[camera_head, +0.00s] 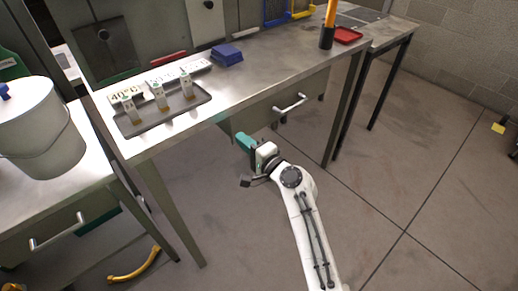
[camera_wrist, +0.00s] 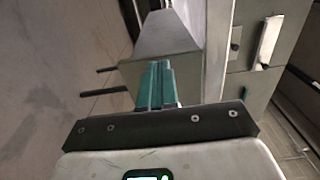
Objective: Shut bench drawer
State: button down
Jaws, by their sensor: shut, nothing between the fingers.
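The bench (camera_head: 240,85) has a metal top on dark legs. A grey drawer front (camera_head: 312,90) with a silver bar handle (camera_head: 289,104) shows below its front edge. I cannot tell how far the drawer stands out. My gripper (camera_head: 242,140) has teal fingers, shut and empty, low in front of the bench and left of the handle. In the wrist view the shut fingers (camera_wrist: 157,82) point at a grey metal box-like surface (camera_wrist: 165,38), perhaps part of the drawer. Whether they touch it is unclear.
A grey tray (camera_head: 165,113) with small cartons, a blue box (camera_head: 227,54) and a red tray (camera_head: 347,35) are on the bench. Another bench with a white bucket (camera_head: 40,130) stands left. A yellow curved object (camera_head: 135,268) lies low left.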

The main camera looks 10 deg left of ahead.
jog(key=s+d+f+n+g+h, duration=0.2)
jog(key=s+d+f+h, duration=0.25)
jog(key=s+d, duration=0.7)
jog(key=s+d+f+n+g+h+p, duration=0.1)
jog(key=s+d+f+n+g+h, duration=0.2)
jog(key=s+d+f, duration=0.6)
jog(key=s+d+f+n+g+h, duration=0.2)
jog(key=s+d+h, duration=0.2)
jog(key=s+d, duration=1)
jog(key=s+d+r+g+h, duration=0.2)
jog(key=s+d+g+h, duration=0.15)
jog(key=s+d, duration=0.6)
notch_tip(320, 180, up, 13)
jog(key=w+p, duration=0.1)
jog(key=p, duration=1.1)
jog(key=shift+d+f+t+p, duration=0.2)
jog(key=shift+t+p, duration=0.15)
jog(key=shift+t, duration=0.1)
